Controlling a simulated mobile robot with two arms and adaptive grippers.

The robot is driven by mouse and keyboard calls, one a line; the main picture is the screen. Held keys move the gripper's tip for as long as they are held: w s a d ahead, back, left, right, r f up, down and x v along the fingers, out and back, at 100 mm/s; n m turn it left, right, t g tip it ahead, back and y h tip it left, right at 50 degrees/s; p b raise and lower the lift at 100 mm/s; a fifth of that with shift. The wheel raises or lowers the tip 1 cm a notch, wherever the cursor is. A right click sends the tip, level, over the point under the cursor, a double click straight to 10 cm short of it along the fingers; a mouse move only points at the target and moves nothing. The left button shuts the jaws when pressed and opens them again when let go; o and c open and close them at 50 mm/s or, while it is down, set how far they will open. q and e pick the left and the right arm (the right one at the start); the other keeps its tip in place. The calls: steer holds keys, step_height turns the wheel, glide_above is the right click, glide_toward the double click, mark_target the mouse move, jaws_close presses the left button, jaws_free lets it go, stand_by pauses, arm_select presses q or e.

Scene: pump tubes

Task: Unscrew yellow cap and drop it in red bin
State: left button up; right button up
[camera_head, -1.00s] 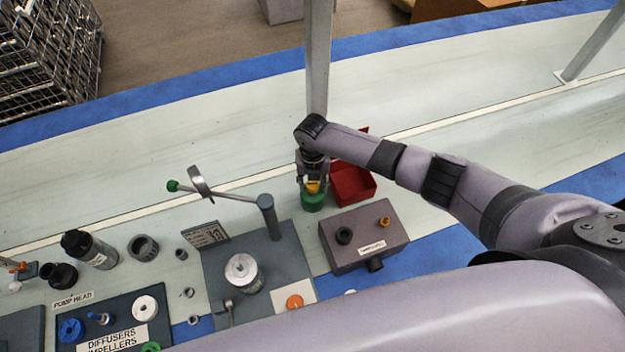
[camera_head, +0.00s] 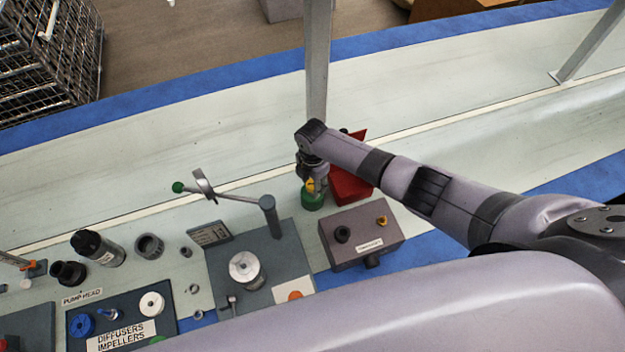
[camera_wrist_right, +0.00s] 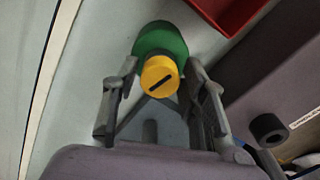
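A yellow cap (camera_wrist_right: 160,77) with a dark slot on its top sits on a green container (camera_wrist_right: 160,42) in the right wrist view. In the head view the yellow cap (camera_head: 310,186) and green container (camera_head: 313,201) are partly hidden by my right gripper (camera_head: 316,182). In the wrist view my right gripper (camera_wrist_right: 164,90) is open, its fingers on either side of the cap with a visible gap at each side. The red bin (camera_head: 352,187) stands close to the right of the container; its corner (camera_wrist_right: 232,14) shows in the wrist view. My left gripper is out of view.
A grey box (camera_head: 345,252) with a label and a black knob stands in front of the bin. A grey fixture plate with a post (camera_head: 270,215) is left of the container. Several pump parts lie further left. The table behind the container is mostly clear.

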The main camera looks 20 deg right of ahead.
steer(key=m+p, duration=0.1)
steer(key=m, duration=0.3)
steer(key=shift+r+m, duration=0.15)
steer(key=shift+m, duration=0.25)
steer(key=shift+m+p, duration=0.3)
steer(key=shift+m, duration=0.3)
jaws_close()
